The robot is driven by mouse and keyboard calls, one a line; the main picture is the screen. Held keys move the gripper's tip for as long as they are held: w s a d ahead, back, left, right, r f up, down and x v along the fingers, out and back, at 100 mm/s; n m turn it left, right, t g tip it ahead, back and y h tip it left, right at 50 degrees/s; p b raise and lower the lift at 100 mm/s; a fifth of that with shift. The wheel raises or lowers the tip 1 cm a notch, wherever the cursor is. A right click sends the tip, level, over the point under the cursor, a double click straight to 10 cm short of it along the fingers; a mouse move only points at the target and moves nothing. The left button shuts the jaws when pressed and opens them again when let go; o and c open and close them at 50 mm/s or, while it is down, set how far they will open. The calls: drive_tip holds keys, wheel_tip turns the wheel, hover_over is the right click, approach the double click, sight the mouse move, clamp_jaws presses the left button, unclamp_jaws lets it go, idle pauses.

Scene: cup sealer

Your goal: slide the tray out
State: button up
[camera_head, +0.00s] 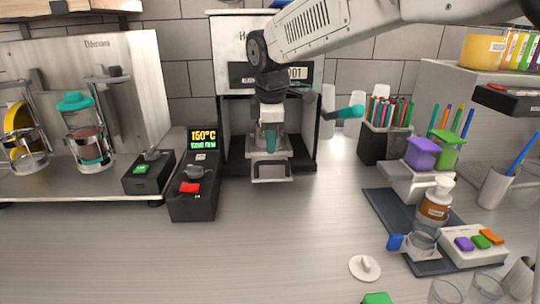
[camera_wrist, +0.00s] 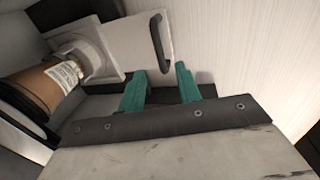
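The sealer (camera_head: 228,130) stands at the back middle of the counter in the head view, with a teal-knobbed lever (camera_head: 350,112) on its right. Its pale tray (camera_head: 258,157) shows at the front of its opening, with a dark handle (camera_head: 271,180) at the front. In the wrist view, the flat tray (camera_wrist: 122,45) and its upright black handle (camera_wrist: 160,45) lie beyond the fingers. My gripper (camera_wrist: 160,88) is open, its two teal fingers apart with nothing visible between them. The handle appears in line with the gap, but I cannot tell the exact distance. My arm hides part of the sealer.
A control box reading 150°C (camera_head: 196,185) stands left of the sealer. A dark pen holder (camera_head: 385,143) stands right. A brown cylinder (camera_wrist: 40,88) sits by the tray in the wrist view. The counter (camera_head: 275,240) in front is clear.

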sight(270, 161)
drive_tip(key=f, duration=0.2)
drive_tip(key=w+f, duration=0.1)
drive_tip(key=f, duration=0.2)
drive_tip(key=shift+f, duration=0.3)
clamp_jaws()
